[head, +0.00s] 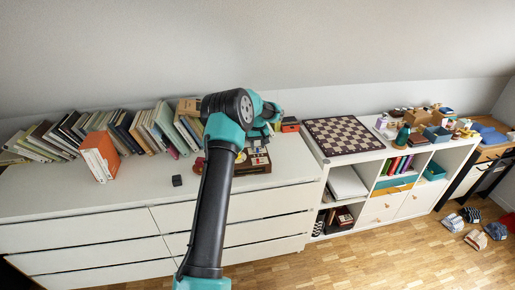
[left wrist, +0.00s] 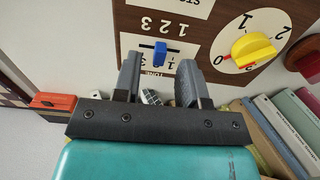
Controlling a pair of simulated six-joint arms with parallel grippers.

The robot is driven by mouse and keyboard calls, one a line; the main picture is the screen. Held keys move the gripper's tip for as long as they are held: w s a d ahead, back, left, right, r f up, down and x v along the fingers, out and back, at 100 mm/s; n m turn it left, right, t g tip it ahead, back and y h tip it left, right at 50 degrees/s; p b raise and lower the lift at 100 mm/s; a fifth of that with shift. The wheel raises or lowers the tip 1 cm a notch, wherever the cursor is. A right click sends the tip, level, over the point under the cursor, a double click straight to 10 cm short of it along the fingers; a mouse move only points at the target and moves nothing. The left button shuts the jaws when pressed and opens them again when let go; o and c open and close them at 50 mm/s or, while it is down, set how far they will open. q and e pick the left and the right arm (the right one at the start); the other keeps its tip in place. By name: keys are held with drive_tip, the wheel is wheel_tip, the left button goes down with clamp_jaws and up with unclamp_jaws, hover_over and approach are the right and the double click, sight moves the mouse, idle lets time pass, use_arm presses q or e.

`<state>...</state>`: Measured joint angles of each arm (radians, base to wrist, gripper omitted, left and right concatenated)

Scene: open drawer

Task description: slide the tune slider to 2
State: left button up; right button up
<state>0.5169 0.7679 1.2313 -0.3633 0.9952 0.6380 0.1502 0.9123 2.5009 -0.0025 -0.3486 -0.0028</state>
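The wooden control board (left wrist: 205,22) fills the upper part of the left wrist view; in the head view it (head: 262,168) lies on the white dresser, partly behind my arm. A blue slider knob (left wrist: 159,53) sits on a pale plate (left wrist: 185,45) with upside-down numerals and a partly hidden label that seems to read TUNE. Its exact setting is hard to tell. My left gripper (left wrist: 158,80) is open, its grey fingers apart on either side below the blue knob, with no visible contact. In the head view the gripper (head: 258,140) is over the board. My right gripper is not in view.
A yellow dial knob (left wrist: 253,50) and a dark red knob (left wrist: 308,65) stand right of the slider. Books (left wrist: 285,125) are at lower right, an orange box (left wrist: 52,102) at left. In the head view, a row of books (head: 150,128) and a chessboard (head: 343,135) flank the board.

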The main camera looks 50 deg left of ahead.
use_arm(q)
wheel_tip(320, 180, up, 16)
drive_tip(key=shift+f, duration=0.25)
idle(0.5)
drive_tip(key=s+d+f+m+h, duration=0.1)
drive_tip(key=d+f+m+h, duration=0.3)
drive_tip(key=d+f, duration=2.15)
drive_tip(key=s+d+f+m+t, duration=0.1)
drive_tip(key=s+d+f+m, duration=0.3)
drive_tip(key=s+d+f, duration=0.6)
drive_tip(key=s+d+m, duration=0.1)
drive_tip(key=s+d, duration=0.8)
drive_tip(key=s, duration=0.5)
drive_tip(key=shift+s+r, duration=0.15)
drive_tip(key=shift+s, duration=0.25)
drive_tip(key=shift+d, duration=0.1)
